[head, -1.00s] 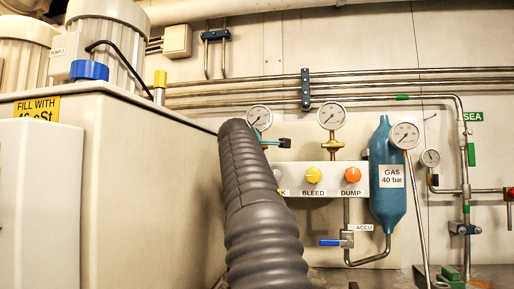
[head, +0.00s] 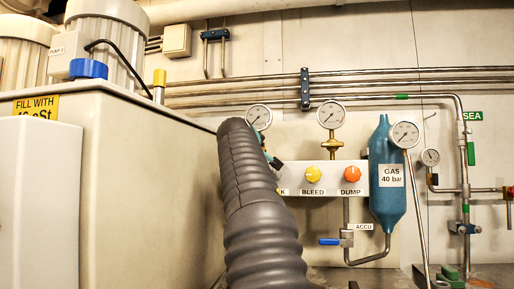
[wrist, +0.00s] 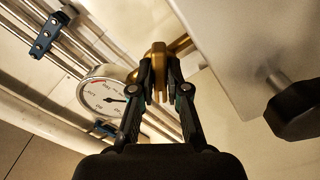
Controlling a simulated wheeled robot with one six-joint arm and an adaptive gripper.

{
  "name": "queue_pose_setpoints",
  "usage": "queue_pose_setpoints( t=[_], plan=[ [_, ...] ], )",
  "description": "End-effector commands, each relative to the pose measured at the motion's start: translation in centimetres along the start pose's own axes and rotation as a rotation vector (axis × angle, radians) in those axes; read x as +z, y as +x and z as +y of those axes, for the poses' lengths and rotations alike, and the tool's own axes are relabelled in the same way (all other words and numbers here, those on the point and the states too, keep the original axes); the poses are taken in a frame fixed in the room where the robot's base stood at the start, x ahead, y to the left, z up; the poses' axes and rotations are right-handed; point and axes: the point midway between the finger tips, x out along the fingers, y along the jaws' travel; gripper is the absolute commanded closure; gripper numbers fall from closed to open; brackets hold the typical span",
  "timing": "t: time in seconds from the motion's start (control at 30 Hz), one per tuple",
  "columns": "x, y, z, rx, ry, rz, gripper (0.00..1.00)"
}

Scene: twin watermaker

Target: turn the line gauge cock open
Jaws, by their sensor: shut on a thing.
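The line gauge (head: 259,116) is the round white dial at the left of the panel in the head view. It also shows in the wrist view (wrist: 104,97), beside the brass cock (wrist: 158,52). My gripper (wrist: 160,68) has its two fingers closed in on the brass cock from both sides, shut on it. The cock itself is hidden there behind my arm.
Yellow BLEED knob (head: 313,174) and orange DUMP knob (head: 351,174) sit on the panel right of my gripper. A second gauge (head: 332,115) stands above them, with the blue gas bottle (head: 388,205) further right. A black knob (wrist: 292,112) is close in the wrist view.

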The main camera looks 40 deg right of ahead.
Motion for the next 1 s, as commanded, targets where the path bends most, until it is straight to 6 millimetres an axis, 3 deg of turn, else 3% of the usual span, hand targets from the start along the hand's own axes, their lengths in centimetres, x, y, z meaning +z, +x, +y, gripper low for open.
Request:
queue_pose_setpoints(
  t=[0.6, 1.0],
  plan=[
    [-0.04, 0.01, -0.08, 0.0, 0.58, 0.003, 1.0],
    [-0.02, 0.05, -0.11, -0.001, 0.858, 0.001, 1.0]
  ],
)
